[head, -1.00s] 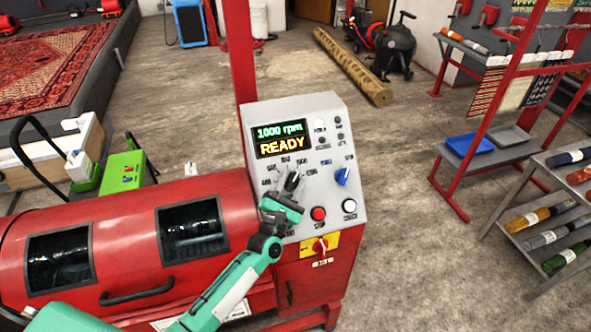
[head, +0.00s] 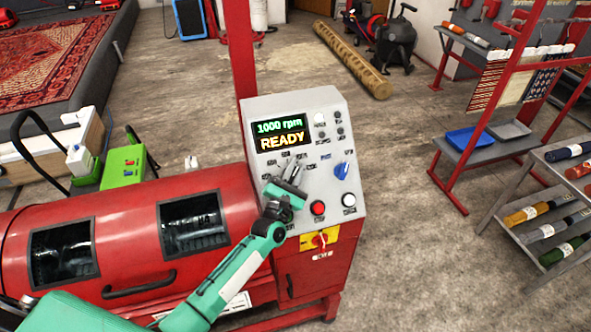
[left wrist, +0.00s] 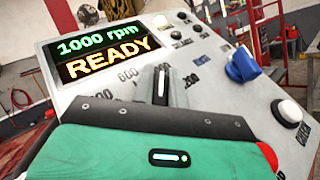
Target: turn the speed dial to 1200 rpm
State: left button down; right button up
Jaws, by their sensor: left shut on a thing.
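The speed dial (left wrist: 161,84) is a dark knob with a white pointer line, on the sloping grey control panel (head: 327,107) of the red machine. Its printed numbers form an arc around it and are partly covered by my gripper. My left gripper (head: 290,176) is at the dial and shut on it; in the head view it hides most of the knob. The display (head: 283,136) above the dial reads "1000 rpm" in green and "READY" in yellow; it also shows in the left wrist view (left wrist: 103,49). My right gripper is out of view.
A blue knob (head: 343,171) sits right of the dial. A red button (head: 318,208) and a white button (head: 348,200) are below it. A red switch on a yellow plate (head: 303,243) is lower. A red post (head: 238,50) rises behind the panel.

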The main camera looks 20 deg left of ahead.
pick_arm(q)
jog(key=shift+f+m+h, duration=0.1)
jog(key=shift+m+h, duration=0.3)
jog(key=shift+h, duration=0.2)
jog(key=m+g+h+b, duration=0.1)
jog(key=m+g+h, duration=0.1)
jog(key=m+h, duration=0.1)
jog(key=m+g+h+b, duration=0.1)
jog(key=m+g, duration=0.1)
jog(key=shift+d+f+b, duration=0.25)
jog(key=shift+b, duration=0.1)
jog(key=shift+s+d+f+m+g+h+b, duration=0.15)
jog(key=shift+m+g+h+b, duration=0.35)
jog(key=shift+m+g, duration=0.35)
jog(key=shift+d+m+g+h+b, duration=0.1)
jog(key=shift+m+g+h+b, duration=0.2)
jog(key=shift+m+g+h, duration=0.55)
jog(key=shift+y, duration=0.25)
jog(key=c, duration=1.4)
grip_release()
